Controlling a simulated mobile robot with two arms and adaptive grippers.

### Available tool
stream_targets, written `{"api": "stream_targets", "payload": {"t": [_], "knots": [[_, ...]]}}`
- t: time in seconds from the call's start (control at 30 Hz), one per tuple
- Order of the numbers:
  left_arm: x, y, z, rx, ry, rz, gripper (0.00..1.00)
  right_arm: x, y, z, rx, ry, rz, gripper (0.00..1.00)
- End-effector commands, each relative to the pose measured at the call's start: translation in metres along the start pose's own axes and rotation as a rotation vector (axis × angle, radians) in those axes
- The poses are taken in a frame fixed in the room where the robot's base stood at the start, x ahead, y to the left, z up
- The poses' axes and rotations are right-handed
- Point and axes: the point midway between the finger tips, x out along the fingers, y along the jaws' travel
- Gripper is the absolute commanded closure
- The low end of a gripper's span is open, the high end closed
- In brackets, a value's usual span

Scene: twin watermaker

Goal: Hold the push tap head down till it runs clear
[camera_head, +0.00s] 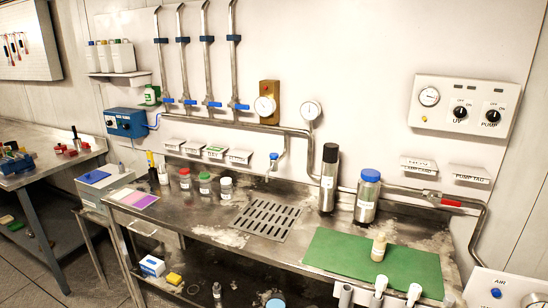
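The push tap (272,167) hangs from the end of the steel pipe on the back wall, above the bench, and has a small blue head (273,156). Nothing touches the head. No water stream can be made out below it. The slotted drain grate (262,219) is set in the bench top below and in front of the tap. Neither of my grippers is in view.
A tall black-capped steel bottle (328,180) and a blue-lidded steel canister (367,197) stand right of the grate. Blue-handled valves (214,104) line the wall pipes.

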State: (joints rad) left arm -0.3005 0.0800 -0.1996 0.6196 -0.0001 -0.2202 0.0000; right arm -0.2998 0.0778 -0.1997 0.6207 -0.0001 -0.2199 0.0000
Motion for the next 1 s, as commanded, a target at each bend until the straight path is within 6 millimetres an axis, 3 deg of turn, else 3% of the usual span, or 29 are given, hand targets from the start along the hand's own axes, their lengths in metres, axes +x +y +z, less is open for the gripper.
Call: {"api": "stream_targets", "payload": {"t": [0.8,1.0], "knots": [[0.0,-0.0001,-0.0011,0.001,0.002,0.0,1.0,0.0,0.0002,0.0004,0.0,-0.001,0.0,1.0],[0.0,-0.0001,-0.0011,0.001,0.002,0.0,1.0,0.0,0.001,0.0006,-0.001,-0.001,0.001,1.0]]}}
